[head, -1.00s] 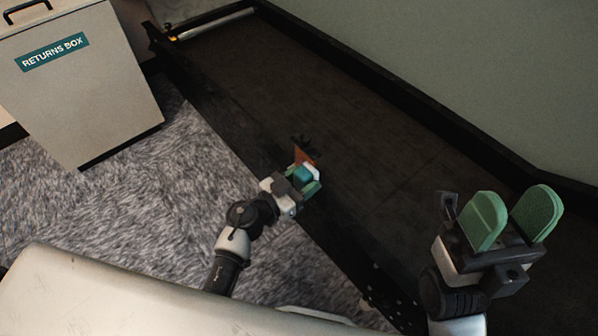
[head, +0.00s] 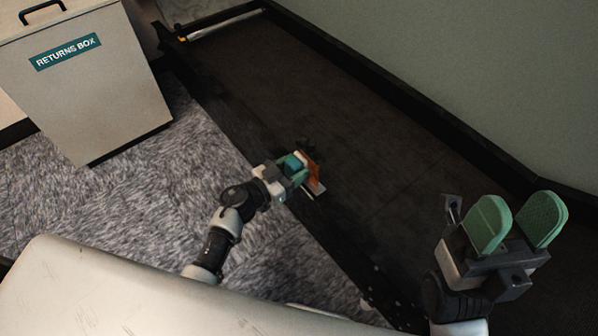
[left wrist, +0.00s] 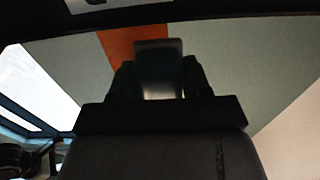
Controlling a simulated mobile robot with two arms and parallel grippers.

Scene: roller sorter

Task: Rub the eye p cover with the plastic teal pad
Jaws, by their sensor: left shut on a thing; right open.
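My left gripper (head: 295,169) is shut on a small teal block (head: 293,162), which looks like the teal pad, at the near edge of the dark conveyor. An orange upright piece (head: 314,168) stands right at its fingertips, with a pale strip (head: 316,188) beside it. I cannot tell which part is the eye cover, or whether the pad touches it. In the left wrist view an orange band (left wrist: 132,43) shows behind dark gripper parts; the pad is not clear there. My right gripper (head: 515,224) is open and empty, its green fingers apart.
The dark conveyor bed (head: 270,85) runs diagonally and looks bare, with a raised black rail (head: 400,100) along its far side. A returns box (head: 90,85) stands at the upper left on grey carpet (head: 130,190). A pale surface lies at the bottom left.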

